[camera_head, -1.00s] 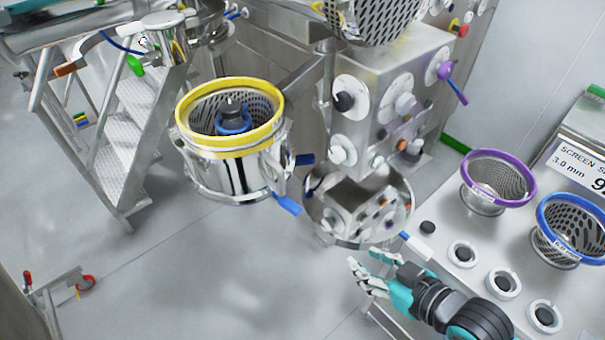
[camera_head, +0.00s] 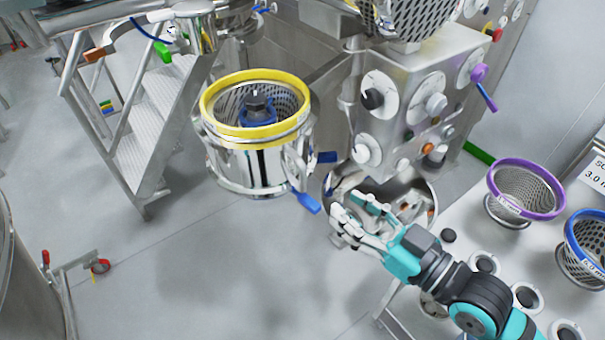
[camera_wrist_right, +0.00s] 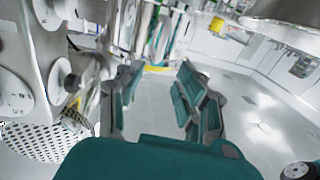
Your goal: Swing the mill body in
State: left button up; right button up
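The mill body (camera_head: 255,170) is a steel drum with a yellow-rimmed screen (camera_head: 258,130) and a dark and blue hub inside. It stands out to the left of the machine housing (camera_head: 410,100). A blue lever (camera_head: 306,202) sticks out at its lower right. My right gripper (camera_head: 350,207) is just right of the lever, apart from the drum, in front of a round steel bowl-like part (camera_head: 428,190) that it partly covers. In the right wrist view its fingers (camera_wrist_right: 157,95) are spread with nothing between them. My left gripper is not in view.
A bench at the right holds a purple-rimmed screen (camera_head: 525,190) and a blue-rimmed screen (camera_head: 588,245). Steel steps (camera_head: 150,120) stand at the left, and a caster frame (camera_head: 75,265) at lower left. The floor below the drum is clear.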

aim_at(302, 170)
jog(key=p+x, duration=0.3)
jog(key=x, duration=0.8)
jog(key=shift+w+a+p, duration=0.15)
jog(key=shift+a+p, duration=0.05)
jog(key=shift+p, duration=0.15)
jog(key=shift+c, duration=0.2)
grip_shut()
